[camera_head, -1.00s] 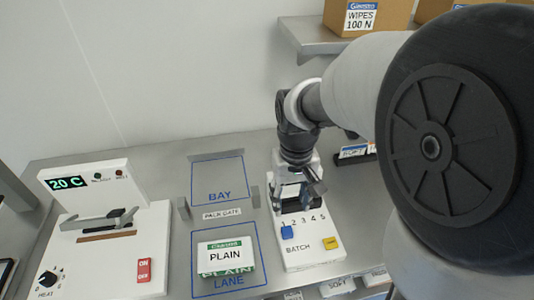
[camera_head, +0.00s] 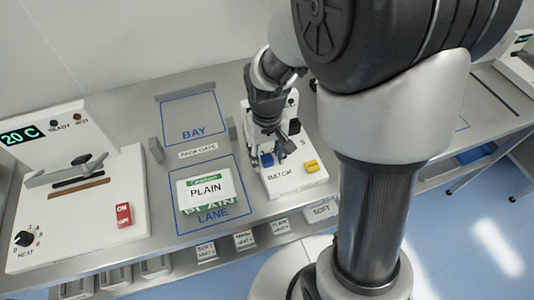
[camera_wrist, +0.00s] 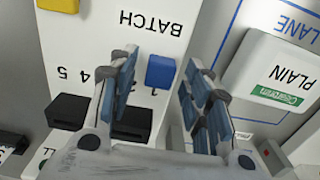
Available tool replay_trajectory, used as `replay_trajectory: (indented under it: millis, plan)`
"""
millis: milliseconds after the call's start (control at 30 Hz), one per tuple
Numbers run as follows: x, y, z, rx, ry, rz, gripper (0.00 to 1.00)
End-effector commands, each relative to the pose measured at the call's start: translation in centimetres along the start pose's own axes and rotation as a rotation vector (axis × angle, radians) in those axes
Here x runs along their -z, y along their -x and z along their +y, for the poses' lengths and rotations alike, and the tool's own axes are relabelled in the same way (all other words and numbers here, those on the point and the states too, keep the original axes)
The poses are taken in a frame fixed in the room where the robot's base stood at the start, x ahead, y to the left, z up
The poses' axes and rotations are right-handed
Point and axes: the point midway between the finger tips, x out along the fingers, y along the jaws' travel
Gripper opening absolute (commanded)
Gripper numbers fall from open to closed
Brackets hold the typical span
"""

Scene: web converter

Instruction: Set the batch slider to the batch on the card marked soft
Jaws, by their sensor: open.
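The batch slider is a blue knob (camera_head: 266,160) on a white panel (camera_head: 302,181) marked BATCH, with a number row of 1 to 5. In the wrist view the blue knob (camera_wrist: 160,72) stands beside the number 1. My gripper (camera_head: 280,152) is over this panel, partly hiding the numbers. In the wrist view my gripper (camera_wrist: 160,60) is open, with a finger on each side of the knob; contact cannot be told. A small card (camera_head: 206,251) on the lower front edge appears to read SOFT, its second line too small to read surely. A larger SOFT label (camera_head: 322,210) is nearby.
A yellow button (camera_head: 312,166) sits on the panel's right corner. A PLAIN pack (camera_head: 207,190) lies in the blue LANE outline, left of the panel. A white heater unit (camera_head: 75,190) showing 20 C stands at left. My arm blocks the bench behind the panel.

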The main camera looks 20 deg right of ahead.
Motion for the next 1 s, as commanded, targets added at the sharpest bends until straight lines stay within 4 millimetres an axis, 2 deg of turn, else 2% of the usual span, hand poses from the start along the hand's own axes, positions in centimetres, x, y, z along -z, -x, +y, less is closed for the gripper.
replay_trajectory:
  millis: [67,700,1000]
  plan:
    - [0.0,0.02,0.0,0.0,0.0,0.0,0.44]
    - [0.0,0.03,0.0,0.0,0.0,0.0,0.01]
    - [0.01,0.03,0.0,0.0,0.0,0.0,0.0]
